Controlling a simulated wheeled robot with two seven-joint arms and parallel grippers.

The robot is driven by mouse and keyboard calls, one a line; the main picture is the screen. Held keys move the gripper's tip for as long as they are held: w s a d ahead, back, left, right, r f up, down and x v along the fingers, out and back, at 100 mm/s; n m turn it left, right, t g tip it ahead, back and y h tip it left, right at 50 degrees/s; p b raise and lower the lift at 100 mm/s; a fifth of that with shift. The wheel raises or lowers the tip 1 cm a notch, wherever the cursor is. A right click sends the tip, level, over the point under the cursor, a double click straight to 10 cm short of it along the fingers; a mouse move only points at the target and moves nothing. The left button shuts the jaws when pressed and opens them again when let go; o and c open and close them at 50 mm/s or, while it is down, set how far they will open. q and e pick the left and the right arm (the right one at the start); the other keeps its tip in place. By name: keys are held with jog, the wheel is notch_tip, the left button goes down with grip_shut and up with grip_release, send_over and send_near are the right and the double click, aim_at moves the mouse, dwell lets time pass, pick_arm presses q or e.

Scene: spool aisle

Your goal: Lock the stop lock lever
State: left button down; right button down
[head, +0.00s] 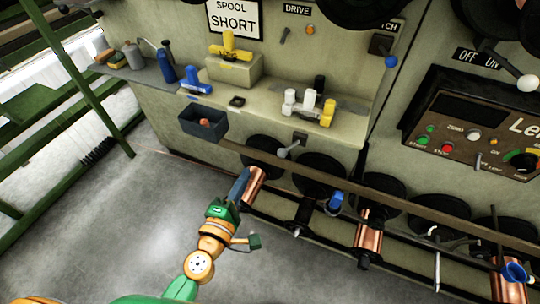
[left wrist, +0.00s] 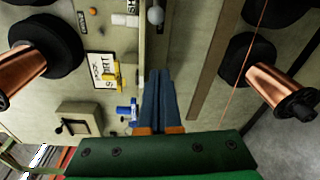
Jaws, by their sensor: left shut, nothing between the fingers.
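A lever with a grey ball knob (head: 283,153) sticks out from a small mount (head: 300,139) on the machine front, just under the shelf edge. No label beside it is readable, so I cannot confirm that it is the stop lock lever. A grey ball knob (left wrist: 155,14) also shows in the left wrist view, beyond my fingertips. My left gripper (head: 243,175) is shut and empty, its dark blue fingers pointing up toward the machine, left of and below the knob and apart from it. Its closed fingers (left wrist: 158,73) show in the left wrist view. My right gripper is not in view.
A copper spool (head: 255,186) is close beside my left fingers. A long rail (head: 370,190) crosses the machine front, with more spools below. A dark bin (head: 203,123) hangs at the shelf's left. Other levers have a blue knob (head: 390,61) and a white knob (head: 528,83).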

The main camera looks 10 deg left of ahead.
aim_at(289, 148)
pick_arm(q)
jog(key=w+d, duration=0.5)
jog(key=w, duration=0.3)
jog(key=shift+d, duration=0.15)
jog(key=shift+s, duration=0.1)
